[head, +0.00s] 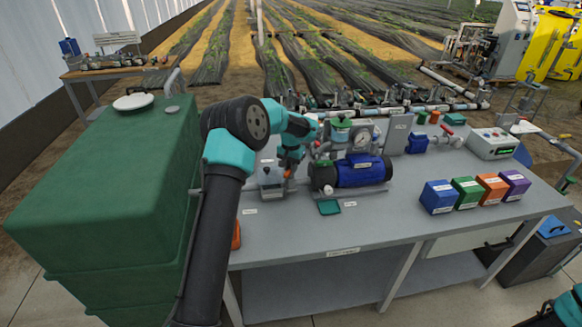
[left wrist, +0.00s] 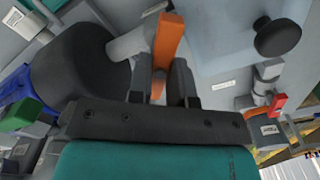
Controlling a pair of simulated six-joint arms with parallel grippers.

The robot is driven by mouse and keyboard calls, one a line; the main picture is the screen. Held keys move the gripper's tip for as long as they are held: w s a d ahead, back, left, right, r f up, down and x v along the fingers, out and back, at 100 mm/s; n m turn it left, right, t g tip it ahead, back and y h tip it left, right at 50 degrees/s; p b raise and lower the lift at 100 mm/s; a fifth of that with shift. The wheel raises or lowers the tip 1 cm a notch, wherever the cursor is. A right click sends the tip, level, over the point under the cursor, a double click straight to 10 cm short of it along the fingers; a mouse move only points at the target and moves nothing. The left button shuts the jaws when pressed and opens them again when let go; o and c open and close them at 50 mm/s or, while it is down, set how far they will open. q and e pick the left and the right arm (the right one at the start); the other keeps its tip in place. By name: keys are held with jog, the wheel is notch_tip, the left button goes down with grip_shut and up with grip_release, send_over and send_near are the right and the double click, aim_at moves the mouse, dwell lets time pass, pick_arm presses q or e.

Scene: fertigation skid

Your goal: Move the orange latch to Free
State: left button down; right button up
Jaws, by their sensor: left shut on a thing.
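The orange latch (left wrist: 168,40) is an orange bar that shows in the left wrist view between the dark fingers of my left gripper (left wrist: 162,82). The gripper is shut on it, and the latch's far end sticks out beyond the fingertips. In the head view my left gripper (head: 288,168) is down at the fittings on the left part of the bench, and only a small bit of the latch (head: 287,174) shows beside it. I cannot read a Free marking. My right gripper is not in view; only part of that arm shows at the bottom right corner.
A blue and black pump (head: 362,172) stands just right of my left gripper, with a pressure gauge (head: 361,140) above it. A large green tank (head: 120,180) is at the left. Blue, green, orange and purple boxes line the right front of the grey bench (head: 300,228). A control box (head: 491,144) is behind them.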

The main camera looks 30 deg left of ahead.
pick_arm(q)
jog(key=n, duration=0.3)
jog(key=shift+n, duration=2.2)
jog(key=c, duration=1)
grip_release()
jog(key=shift+c, duration=0.2)
jog(key=shift+r, duration=0.1)
notch_tip(320, 180, up, 17)
jog(key=shift+r, duration=0.15)
